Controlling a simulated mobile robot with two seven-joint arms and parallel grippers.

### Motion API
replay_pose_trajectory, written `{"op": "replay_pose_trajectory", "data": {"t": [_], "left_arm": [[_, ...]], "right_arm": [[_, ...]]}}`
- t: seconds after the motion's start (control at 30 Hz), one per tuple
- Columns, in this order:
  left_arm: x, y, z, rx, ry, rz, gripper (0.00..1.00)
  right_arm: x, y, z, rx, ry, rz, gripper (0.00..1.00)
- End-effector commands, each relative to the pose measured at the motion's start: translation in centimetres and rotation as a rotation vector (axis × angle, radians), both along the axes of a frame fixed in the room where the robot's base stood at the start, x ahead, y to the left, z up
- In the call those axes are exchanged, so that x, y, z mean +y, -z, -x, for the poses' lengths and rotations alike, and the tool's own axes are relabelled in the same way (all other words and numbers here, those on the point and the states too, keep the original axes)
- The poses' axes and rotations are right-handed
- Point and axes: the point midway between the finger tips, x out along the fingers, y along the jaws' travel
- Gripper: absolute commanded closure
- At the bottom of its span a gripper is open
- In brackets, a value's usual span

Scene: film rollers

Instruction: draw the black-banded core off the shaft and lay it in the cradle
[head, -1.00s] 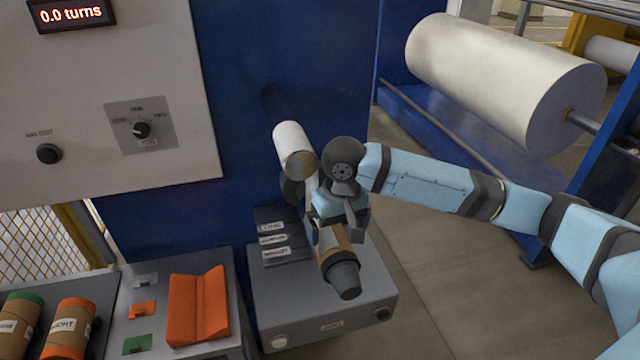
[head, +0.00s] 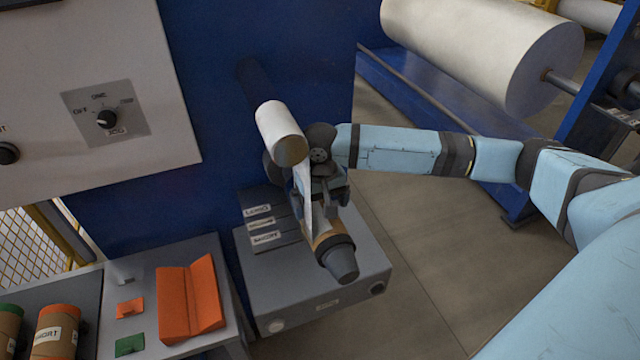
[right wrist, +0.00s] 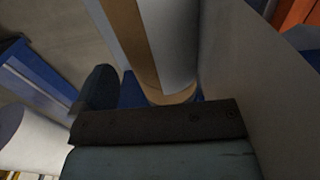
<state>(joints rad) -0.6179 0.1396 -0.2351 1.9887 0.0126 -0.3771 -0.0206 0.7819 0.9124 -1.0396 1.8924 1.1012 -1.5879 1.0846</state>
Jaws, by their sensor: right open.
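A brown core (head: 323,238) sits on the shaft, whose dark tapered end (head: 341,262) points toward me. White film runs down to the core from the white roller above. I cannot make out a black band on the core; my gripper covers part of it. My right gripper (head: 322,200) is open, over the upper part of the core. In the right wrist view a brown and white cylinder (right wrist: 132,45) lies just beyond the gripper; I cannot tell whether they touch. The orange V-shaped cradle (head: 176,300) is empty at lower left. My left gripper is out of view.
A white roller (head: 276,124) sticks out above my gripper. A grey box (head: 330,290) with labelled slots stands under the shaft. A large white roll (head: 485,45) is at upper right.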

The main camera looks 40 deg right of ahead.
Motion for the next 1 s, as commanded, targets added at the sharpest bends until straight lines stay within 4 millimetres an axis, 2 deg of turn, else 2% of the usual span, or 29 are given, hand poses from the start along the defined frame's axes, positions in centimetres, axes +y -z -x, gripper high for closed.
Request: {"op": "replay_pose_trajectory", "data": {"t": [0.1, 0.3, 0.47, 0.7, 0.73, 0.9, 1.0], "left_arm": [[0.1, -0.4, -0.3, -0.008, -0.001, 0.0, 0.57], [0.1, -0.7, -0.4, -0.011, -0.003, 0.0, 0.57], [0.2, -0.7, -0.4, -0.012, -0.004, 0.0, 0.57], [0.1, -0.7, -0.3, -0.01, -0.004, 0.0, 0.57], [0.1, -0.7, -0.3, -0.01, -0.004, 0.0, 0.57], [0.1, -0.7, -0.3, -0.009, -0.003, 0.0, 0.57], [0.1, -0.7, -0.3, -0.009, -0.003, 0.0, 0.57]], "right_arm": [[0.0, 2.2, 0.1, 0.003, 0.001, 0.0, 0.0], [0.1, 4.5, 0.0, 0.001, 0.0, -0.001, 0.0], [0.0, 5.3, 0.0, 0.001, 0.0, 0.0, 0.0], [0.0, 5.4, 0.0, 0.0, -0.001, 0.0, 0.0], [0.0, 5.4, 0.0, 0.0, -0.001, 0.0, 0.02], [0.0, 5.4, 0.0, 0.0, 0.0, 0.0, 0.41], [0.0, 5.3, 0.0, -0.001, 0.0, 0.0, 0.42]]}}
